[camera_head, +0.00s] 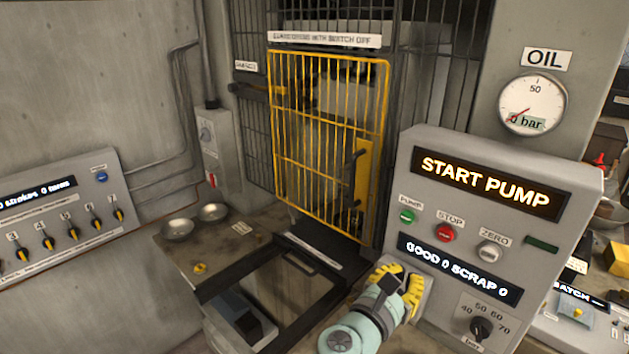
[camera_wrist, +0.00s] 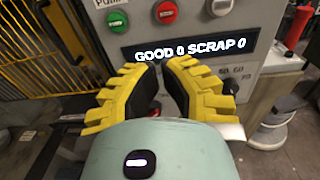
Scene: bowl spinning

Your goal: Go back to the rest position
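My gripper (camera_head: 402,279) has two ribbed yellow fingers with black inner pads. In the head view it is low, right of centre, in front of the lower left part of the pump control panel (camera_head: 408,160). In the wrist view my gripper (camera_wrist: 160,68) points at the panel, below the green button (camera_wrist: 117,20) and the lit "GOOD 0 SCRAP 0" display (camera_wrist: 190,48). A narrow gap shows between the fingertips, and nothing is seen between them. I cannot tell whether the tips touch the panel. The upper display (camera_head: 487,185) reads "START PUMP".
A yellow barred guard gate (camera_head: 327,135) stands behind the bench, closed as far as I see. Two metal bowls (camera_head: 178,228) sit on the bench at left. A dark-framed hatch (camera_head: 272,285) lies in front. An oil gauge (camera_head: 532,104) reads 0 bar. A counter panel (camera_head: 62,215) is far left.

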